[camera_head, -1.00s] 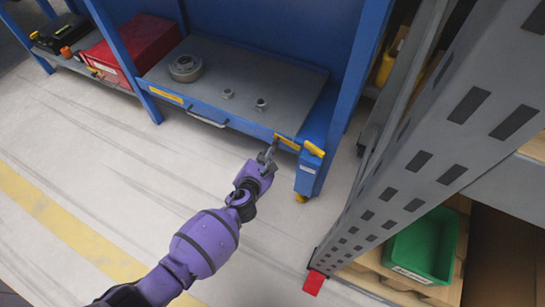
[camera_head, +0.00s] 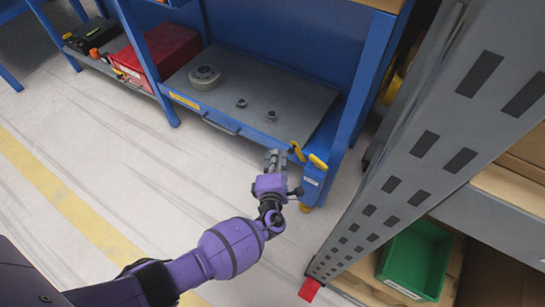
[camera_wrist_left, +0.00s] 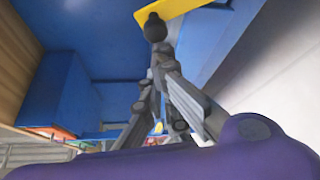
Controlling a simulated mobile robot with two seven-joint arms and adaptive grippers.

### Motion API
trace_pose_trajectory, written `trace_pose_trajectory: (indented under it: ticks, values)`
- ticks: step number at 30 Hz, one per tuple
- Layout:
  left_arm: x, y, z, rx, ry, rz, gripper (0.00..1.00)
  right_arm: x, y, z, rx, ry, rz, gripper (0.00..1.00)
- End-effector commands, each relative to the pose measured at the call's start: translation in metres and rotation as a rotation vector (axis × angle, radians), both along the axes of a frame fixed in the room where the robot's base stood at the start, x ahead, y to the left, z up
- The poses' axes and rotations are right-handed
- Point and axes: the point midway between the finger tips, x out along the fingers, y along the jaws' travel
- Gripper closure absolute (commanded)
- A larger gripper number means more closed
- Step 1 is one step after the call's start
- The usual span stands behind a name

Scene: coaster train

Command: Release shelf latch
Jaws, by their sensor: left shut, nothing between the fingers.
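A blue shelf unit (camera_head: 262,142) holds a grey lower shelf (camera_head: 285,95). A yellow lever (camera_head: 297,150) sits at the shelf's front right corner, tilted downward. A second yellow handle (camera_head: 318,161) is on the blue corner post beside it. My left gripper (camera_head: 277,158) is shut and empty, just left of the yellow lever and in front of the shelf edge. In the left wrist view, my fingers (camera_wrist_left: 158,75) come together just below a black knob (camera_wrist_left: 154,28) and a yellow part (camera_wrist_left: 180,14). Contact with the knob is unclear. My right gripper is not in view.
A ring-shaped part (camera_head: 205,76) and two small nuts (camera_head: 242,103) lie on the shelf. A red case (camera_head: 160,57) is at the left. A grey rack (camera_head: 430,130) with a green bin (camera_head: 415,258) stands close on the right. The floor in front is clear.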

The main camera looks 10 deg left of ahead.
Motion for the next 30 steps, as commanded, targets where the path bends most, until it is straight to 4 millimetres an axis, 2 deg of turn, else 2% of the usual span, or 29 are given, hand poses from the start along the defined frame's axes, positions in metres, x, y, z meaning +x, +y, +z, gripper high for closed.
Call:
trace_pose_trajectory:
  ticks: [9, 30]
  values:
    - [-0.003, -0.014, 0.015, 0.214, -0.069, -0.002, 1.0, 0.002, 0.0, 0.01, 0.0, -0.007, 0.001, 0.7]
    - [-0.004, -0.022, 0.022, 0.205, -0.07, -0.001, 1.0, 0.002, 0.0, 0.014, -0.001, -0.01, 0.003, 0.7]
